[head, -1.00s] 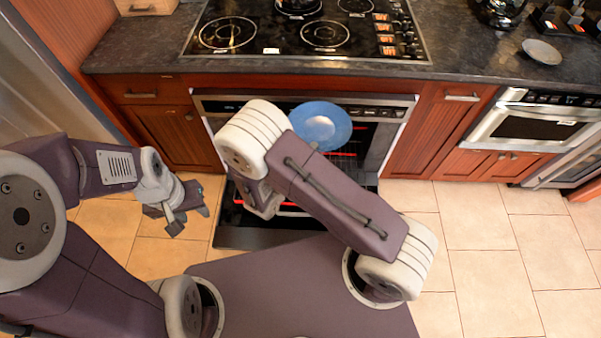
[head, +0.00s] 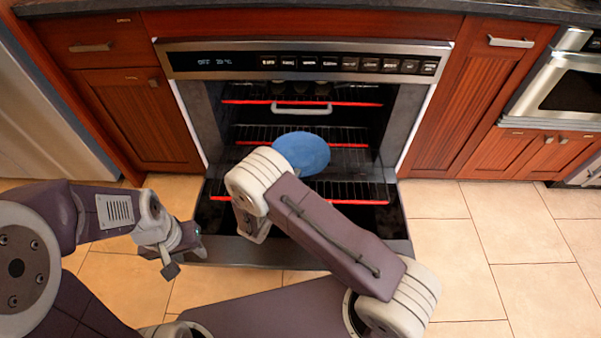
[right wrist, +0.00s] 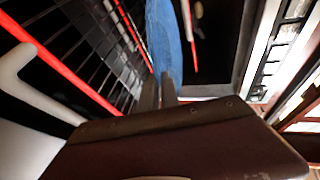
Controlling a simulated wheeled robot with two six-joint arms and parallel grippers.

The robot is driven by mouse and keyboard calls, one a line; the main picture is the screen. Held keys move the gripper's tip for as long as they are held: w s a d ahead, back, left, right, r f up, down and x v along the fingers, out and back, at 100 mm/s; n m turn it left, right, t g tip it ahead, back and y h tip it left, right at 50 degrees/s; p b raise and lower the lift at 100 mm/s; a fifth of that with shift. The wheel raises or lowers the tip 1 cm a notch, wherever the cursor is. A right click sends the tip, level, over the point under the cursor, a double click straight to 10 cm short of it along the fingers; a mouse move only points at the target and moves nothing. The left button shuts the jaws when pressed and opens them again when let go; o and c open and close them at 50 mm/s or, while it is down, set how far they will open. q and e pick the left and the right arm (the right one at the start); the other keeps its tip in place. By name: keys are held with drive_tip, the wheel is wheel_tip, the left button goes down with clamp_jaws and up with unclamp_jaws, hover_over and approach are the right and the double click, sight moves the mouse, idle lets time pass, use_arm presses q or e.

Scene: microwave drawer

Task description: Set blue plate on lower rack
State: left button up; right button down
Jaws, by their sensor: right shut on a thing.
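The blue plate (head: 301,153) is held tilted in front of the open oven's racks in the head view. It also shows nearly edge-on in the right wrist view (right wrist: 165,45). My right gripper (right wrist: 158,92) is shut on the plate's near rim; in the head view my own arm hides it. The lower rack (head: 345,192) has a red front edge and lies below the plate, partly behind my right arm. The plate is apart from it, as far as I can see. My left gripper (head: 184,258) hangs left of the oven door, holding nothing visible; its jaw gap is unclear.
The oven door (head: 225,250) is folded down in front of the cavity. A middle rack (head: 350,144) and an upper rack (head: 355,102) with red edges sit higher. A control panel (head: 300,62) runs above. Wooden cabinets (head: 135,115) flank the oven; floor at right is clear.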

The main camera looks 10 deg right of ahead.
use_arm(q)
wheel_tip(320, 180, down, 7)
drive_tip(key=b, duration=0.6)
use_arm(e)
wheel_tip(320, 180, down, 11)
drive_tip(key=shift+w, duration=0.1)
drive_tip(key=shift+f, duration=0.15)
drive_tip(key=c, duration=1.9)
unclamp_jaws()
use_arm(q)
drive_tip(key=shift+f, duration=0.1)
use_arm(e)
drive_tip(key=shift+r, duration=0.2)
use_arm(q)
wheel_tip(320, 180, up, 5)
drive_tip(key=p, duration=0.4)
drive_tip(key=shift+p, duration=0.35)
use_arm(e)
drive_tip(key=v, duration=1.2)
